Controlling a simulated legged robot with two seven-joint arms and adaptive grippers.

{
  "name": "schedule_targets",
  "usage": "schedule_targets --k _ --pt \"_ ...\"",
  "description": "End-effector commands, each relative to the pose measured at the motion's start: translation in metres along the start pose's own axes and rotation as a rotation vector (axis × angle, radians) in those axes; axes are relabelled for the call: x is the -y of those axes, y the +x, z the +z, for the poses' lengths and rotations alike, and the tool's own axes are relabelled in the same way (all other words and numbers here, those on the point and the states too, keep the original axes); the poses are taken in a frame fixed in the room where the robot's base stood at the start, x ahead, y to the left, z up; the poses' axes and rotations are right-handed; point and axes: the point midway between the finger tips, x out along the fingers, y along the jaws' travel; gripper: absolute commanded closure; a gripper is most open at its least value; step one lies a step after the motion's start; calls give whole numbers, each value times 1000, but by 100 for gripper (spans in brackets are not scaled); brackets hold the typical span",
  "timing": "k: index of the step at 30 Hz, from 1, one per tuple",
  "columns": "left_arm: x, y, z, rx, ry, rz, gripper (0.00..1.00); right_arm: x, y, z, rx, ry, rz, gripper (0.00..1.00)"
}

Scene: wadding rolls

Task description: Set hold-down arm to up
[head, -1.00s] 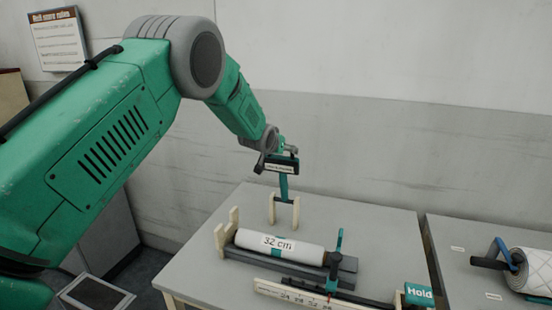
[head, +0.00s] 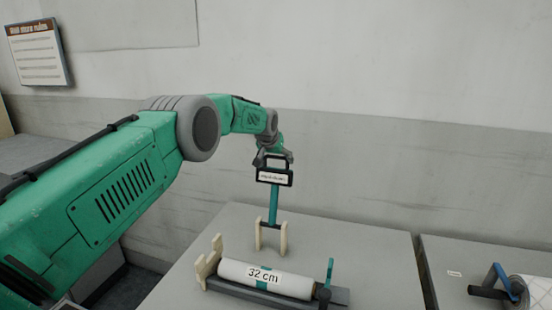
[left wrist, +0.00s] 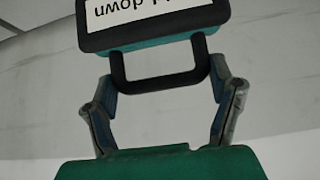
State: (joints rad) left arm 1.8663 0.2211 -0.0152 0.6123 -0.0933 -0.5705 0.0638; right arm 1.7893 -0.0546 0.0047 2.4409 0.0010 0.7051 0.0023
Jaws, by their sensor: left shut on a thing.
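The hold-down arm (head: 273,205) is a teal bar that rises nearly upright from a pale wooden bracket (head: 284,238) on the table. Its top carries a dark-framed label plate with a dark loop handle. My left gripper (head: 274,157) is at this handle, shut on it. In the left wrist view, the handle (left wrist: 160,84) sits between the two fingers of my left gripper (left wrist: 163,78), and the plate reads "down" upside down. The rest of its text is cut off or too small to read. My right gripper is not in view.
A white roll marked "32 cm" (head: 290,283) lies in a grey cradle in front of the bracket. A teal upright (head: 330,271) stands at its right end. Another table (head: 450,255) at the right carries a quilted roll (head: 532,291). A wall is behind.

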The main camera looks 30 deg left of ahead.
Motion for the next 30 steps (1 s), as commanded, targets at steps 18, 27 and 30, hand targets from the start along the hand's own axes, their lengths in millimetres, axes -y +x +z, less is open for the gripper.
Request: schedule_targets --k 18,27,30 --pt "-2 10 4 55 2 1 75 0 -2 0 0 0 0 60" --pt "-2 9 2 50 2 2 12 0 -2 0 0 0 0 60" --pt "-2 9 2 51 1 2 12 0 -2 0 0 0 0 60"
